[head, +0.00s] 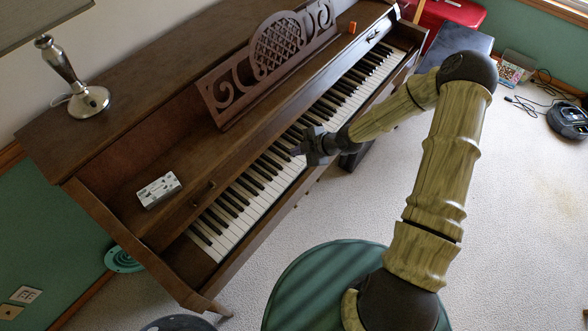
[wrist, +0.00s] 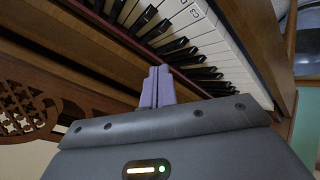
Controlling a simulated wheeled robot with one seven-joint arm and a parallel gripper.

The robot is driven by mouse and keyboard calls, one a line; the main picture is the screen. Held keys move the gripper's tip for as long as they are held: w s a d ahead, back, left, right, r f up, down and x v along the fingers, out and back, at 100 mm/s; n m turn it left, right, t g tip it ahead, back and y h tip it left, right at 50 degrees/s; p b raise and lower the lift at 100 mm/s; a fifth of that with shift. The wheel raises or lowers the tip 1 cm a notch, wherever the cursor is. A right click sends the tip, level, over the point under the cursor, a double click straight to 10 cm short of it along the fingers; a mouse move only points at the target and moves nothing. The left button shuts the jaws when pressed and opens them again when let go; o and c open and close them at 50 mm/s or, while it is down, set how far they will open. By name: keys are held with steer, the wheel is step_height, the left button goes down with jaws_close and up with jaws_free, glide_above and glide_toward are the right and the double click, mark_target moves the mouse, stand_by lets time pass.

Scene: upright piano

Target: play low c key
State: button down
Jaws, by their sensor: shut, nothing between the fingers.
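The piano keyboard (head: 262,196) runs diagonally across the head view, with its low end (head: 203,240) at the lower left. My gripper (head: 298,151) is above the middle stretch of keys, well up the keyboard from the low end. In the wrist view my gripper's two purple fingers (wrist: 159,72) are pressed together with nothing between them. The keys (wrist: 215,45) lie beyond them, and a few white keys bear small marks (wrist: 195,13). I cannot tell which key is low C, or whether the fingertips touch a key.
A carved music stand (head: 272,55) rises behind the keys. A small white box (head: 159,189) and a silver lamp (head: 83,95) stand on the piano. An orange item (head: 352,27) is near its far end. A green round stool (head: 315,285) is in front; carpet lies to the right.

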mark_target(293, 166)
steer(key=shift+f+b, duration=1.8)
steer(key=shift+f, duration=1.05)
steer(key=shift+f, duration=0.1)
steer(key=shift+f+b, duration=0.3)
steer(key=shift+b, duration=0.05)
steer(key=shift+f+b, duration=0.45)
steer(key=shift+f, duration=0.15)
stand_by(0.4)
steer(key=shift+s+d+f, duration=0.1)
steer(key=shift+f, duration=0.1)
stand_by(0.5)
steer(key=shift+r, duration=0.1)
steer(key=shift+r+p, duration=0.6)
steer(key=shift+r, duration=0.4)
steer(key=shift+w+r+p, duration=0.2)
steer(key=shift+r+p, duration=1.6)
steer(key=shift+r, duration=0.65)
